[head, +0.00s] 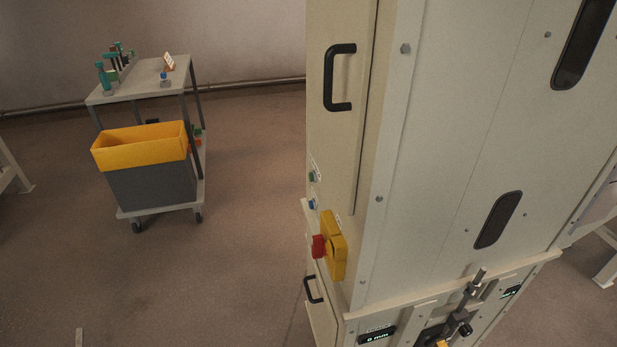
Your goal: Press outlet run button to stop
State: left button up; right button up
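A tall cream cabinet (430,150) fills the right half of the head view. On its narrow left side are a small green button (313,176) and, below it, a small blue button (312,204). Each has a small label that is too small to read, so I cannot tell which is the outlet run button. Lower down, a red knob (319,246) sticks out from a yellow housing (334,245). Neither of my grippers is in view.
Black handles (338,77) stand out from the cabinet's side. A display (377,338) and a clamp-like fitting (465,308) are at its lower front. A wheeled cart (150,78) with a yellow-rimmed grey bin (150,185) stands at left. Floor between is clear.

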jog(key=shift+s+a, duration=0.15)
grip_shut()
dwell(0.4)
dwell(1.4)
